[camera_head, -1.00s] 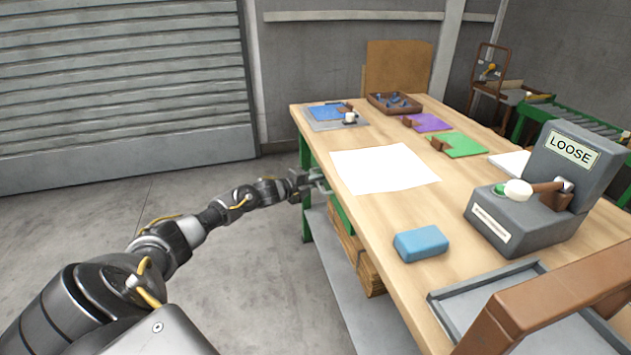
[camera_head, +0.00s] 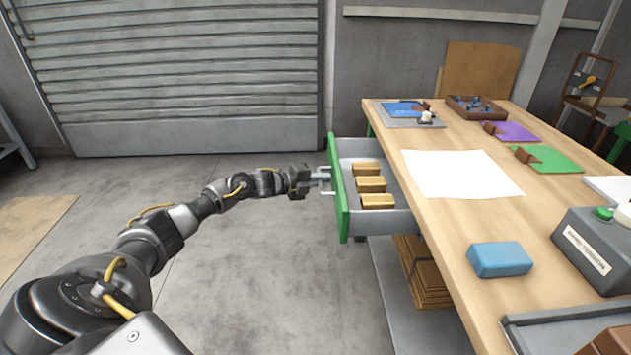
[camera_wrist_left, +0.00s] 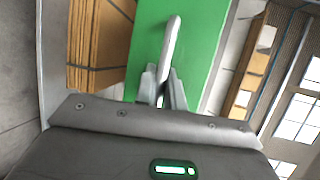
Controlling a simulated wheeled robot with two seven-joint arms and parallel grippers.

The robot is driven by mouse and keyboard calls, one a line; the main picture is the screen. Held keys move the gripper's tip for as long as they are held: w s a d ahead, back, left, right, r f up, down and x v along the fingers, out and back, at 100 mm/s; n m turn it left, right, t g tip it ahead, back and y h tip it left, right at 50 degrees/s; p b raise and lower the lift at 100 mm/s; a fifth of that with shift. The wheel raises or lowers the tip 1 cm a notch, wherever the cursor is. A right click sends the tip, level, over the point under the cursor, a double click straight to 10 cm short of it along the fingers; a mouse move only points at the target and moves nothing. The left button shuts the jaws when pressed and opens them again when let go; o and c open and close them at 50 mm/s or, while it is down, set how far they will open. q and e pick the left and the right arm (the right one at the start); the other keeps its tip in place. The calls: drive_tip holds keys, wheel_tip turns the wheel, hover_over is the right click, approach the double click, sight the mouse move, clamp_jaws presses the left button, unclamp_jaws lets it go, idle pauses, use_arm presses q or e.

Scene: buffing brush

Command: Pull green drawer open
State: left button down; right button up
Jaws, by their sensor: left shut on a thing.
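The green drawer (camera_head: 340,192) stands pulled out from the left side of the workbench (camera_head: 455,228). Its grey inside shows several tan blocks (camera_head: 371,185) in a row. My left gripper (camera_head: 325,179) is at the drawer's green front and is shut on its metal handle. In the left wrist view the fingers (camera_wrist_left: 163,88) close around the pale bar handle (camera_wrist_left: 172,42), with the green front behind it. My right gripper is not in view.
On the bench top are a white sheet (camera_head: 460,174), a blue block (camera_head: 499,259), a grey machine (camera_head: 595,250) and a brown tray (camera_head: 476,108). Brown cardboard (camera_head: 424,272) lies on the shelf below the drawer. The floor left of the drawer is clear.

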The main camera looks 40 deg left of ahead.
use_arm(q)
drive_tip(key=s+a, duration=0.5)
drive_tip(key=a, duration=0.1)
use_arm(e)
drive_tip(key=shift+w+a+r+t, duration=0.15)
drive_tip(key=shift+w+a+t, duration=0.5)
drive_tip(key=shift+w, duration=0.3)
use_arm(q)
drive_tip(key=shift+f, duration=0.1)
drive_tip(key=c, duration=1.8)
unclamp_jaws()
drive_tip(key=shift+p+v, duration=0.45)
drive_tip(key=shift+v, duration=5)
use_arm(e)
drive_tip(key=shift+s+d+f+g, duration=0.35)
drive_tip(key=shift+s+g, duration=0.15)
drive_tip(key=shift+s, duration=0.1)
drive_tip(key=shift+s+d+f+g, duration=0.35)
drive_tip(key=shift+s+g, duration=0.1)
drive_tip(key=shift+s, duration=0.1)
use_arm(q)
drive_tip(key=shift+w, duration=0.1)
